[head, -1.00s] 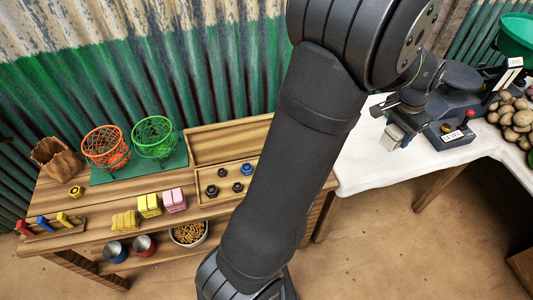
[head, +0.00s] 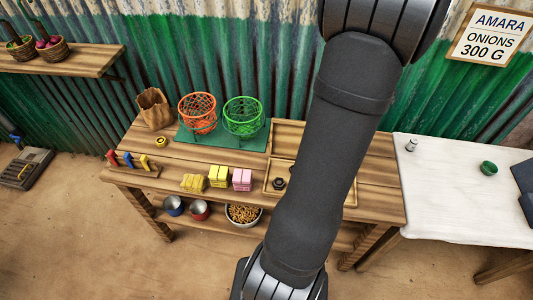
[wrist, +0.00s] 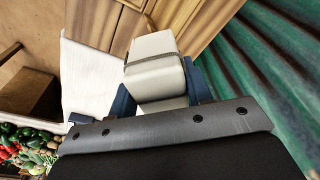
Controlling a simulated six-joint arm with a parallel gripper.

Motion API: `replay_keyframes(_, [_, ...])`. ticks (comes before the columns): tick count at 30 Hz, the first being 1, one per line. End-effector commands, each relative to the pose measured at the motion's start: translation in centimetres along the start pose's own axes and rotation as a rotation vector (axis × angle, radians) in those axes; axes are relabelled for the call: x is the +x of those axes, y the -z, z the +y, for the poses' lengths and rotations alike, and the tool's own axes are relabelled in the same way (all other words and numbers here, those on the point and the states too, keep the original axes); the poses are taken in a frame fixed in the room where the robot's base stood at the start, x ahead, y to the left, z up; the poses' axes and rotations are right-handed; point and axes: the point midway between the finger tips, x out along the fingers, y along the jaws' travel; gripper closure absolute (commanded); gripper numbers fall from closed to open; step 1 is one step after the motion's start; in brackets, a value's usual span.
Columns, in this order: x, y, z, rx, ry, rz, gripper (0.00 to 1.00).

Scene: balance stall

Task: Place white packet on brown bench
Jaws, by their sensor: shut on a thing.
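The white packet (wrist: 153,48), a pale block with a dark band around it, is between the blue fingers of my gripper (wrist: 160,95) in the wrist view. My gripper is shut on it. The brown bench (head: 378,190) stands in the middle of the head view, and its planks also show beyond the packet in the wrist view (wrist: 205,22). In the head view my arm covers the bench's right part, and neither gripper nor packet shows. I cannot tell the packet's height above the bench.
On the bench are an orange basket (head: 197,113), a green basket (head: 243,117), a paper bag (head: 154,108), a yellow block (head: 220,176), a pink block (head: 242,179) and a wooden tray (head: 287,137). A white-topped table (head: 445,190) adjoins at right. Bare bench shows right of my arm.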

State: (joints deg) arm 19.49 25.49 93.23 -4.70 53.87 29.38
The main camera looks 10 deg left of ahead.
Motion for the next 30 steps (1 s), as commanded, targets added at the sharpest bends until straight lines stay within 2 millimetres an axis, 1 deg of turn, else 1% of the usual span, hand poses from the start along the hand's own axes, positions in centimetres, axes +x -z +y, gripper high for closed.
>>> replay_keyframes(1, [-0.2,-1.2,-2.1,-0.039,0.006,0.001,0.83])
replay_keyframes(5, [-0.7,-4.2,-6.5,-0.12,0.018,0.001,0.83])
replay_keyframes(6, [-0.8,-5.2,-7.8,-0.145,0.021,0.001,0.83])
replay_keyframes(11, [-1.5,-9.7,-12.5,-0.244,0.036,0.002,0.83])
replay_keyframes(15, [-2.1,-13.9,-16.1,-0.329,0.049,0.002,0.83])
replay_keyframes(17, [-2.4,-15.9,-17.6,-0.366,0.054,0.002,0.83])
replay_keyframes(18, [-2.6,-17.2,-18.4,-0.39,0.058,0.002,0.83])
replay_keyframes(20, [-2.9,-19.3,-19.6,-0.428,0.064,0.002,0.83])
replay_keyframes(21, [-3.1,-20.7,-20.4,-0.452,0.067,0.002,0.83])
replay_keyframes(23, [-3.4,-22.8,-21.4,-0.488,0.072,0.002,0.83])
replay_keyframes(27, [-4.2,-27.9,-23.4,-0.575,0.086,0.003,0.83])
replay_keyframes(29, [-4.5,-30.0,-24.1,-0.611,0.092,0.003,0.83])
replay_keyframes(30, [-4.7,-31.4,-24.5,-0.635,0.095,0.004,0.83])
